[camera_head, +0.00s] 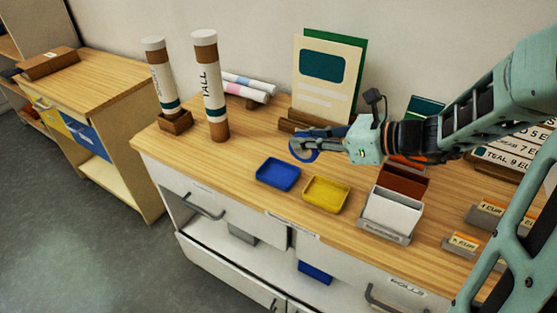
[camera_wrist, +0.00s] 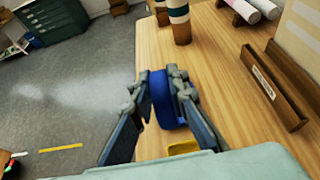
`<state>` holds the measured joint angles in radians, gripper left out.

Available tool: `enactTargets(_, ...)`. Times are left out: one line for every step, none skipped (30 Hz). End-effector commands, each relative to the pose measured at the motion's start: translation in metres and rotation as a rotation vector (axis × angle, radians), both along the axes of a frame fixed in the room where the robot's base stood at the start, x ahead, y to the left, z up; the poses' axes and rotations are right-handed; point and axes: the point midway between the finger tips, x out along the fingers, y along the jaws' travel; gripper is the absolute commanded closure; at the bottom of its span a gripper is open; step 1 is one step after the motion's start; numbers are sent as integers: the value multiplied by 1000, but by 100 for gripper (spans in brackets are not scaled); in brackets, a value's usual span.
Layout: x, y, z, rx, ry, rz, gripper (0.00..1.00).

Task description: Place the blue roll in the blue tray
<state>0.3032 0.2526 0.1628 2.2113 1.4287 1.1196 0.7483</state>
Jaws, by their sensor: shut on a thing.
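The blue roll (camera_wrist: 158,98) is a ring of blue tape, held between the two fingers of my gripper (camera_wrist: 166,90) in the wrist view. In the head view the roll (camera_head: 304,156) shows at the tip of my gripper (camera_head: 303,145), above the wooden tabletop. The gripper is shut on it. The blue tray (camera_head: 278,174) is a shallow, empty dish on the table, in front of and to the left of the gripper. A similar yellow tray (camera_head: 326,194) sits to its right, and a bit of it shows in the wrist view (camera_wrist: 183,147).
Two tall tubes (camera_head: 211,85) (camera_head: 162,75) stand at the back left. A wooden holder with cards (camera_head: 327,75) stands behind the gripper. A white box (camera_head: 392,211) and price signs (camera_head: 462,241) are at the right. The tabletop left of the blue tray is clear.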

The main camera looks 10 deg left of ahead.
Motion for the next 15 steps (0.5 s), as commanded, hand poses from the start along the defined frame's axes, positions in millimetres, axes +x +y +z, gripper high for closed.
enactTargets(5,13,-7,2,2,6,100)
enactTargets(9,19,-10,2,2,4,100)
enactTargets(13,28,-15,1,4,5,100)
enactTargets(15,32,-22,2,6,2,100)
enactTargets(17,36,-29,2,6,3,100)
enactTargets(20,42,-37,2,6,2,100)
enactTargets(22,45,-41,2,5,2,100)
enactTargets(24,48,-46,2,5,1,100)
enactTargets(26,52,-51,1,2,1,100)
enactTargets(27,55,-54,1,3,1,100)
enactTargets(29,57,-57,1,3,0,100)
enactTargets(30,59,-59,0,1,0,100)
enactTargets(31,60,-61,0,1,-1,100)
enactTargets(32,60,-62,0,1,-1,100)
enactTargets(32,62,-64,0,1,-1,100)
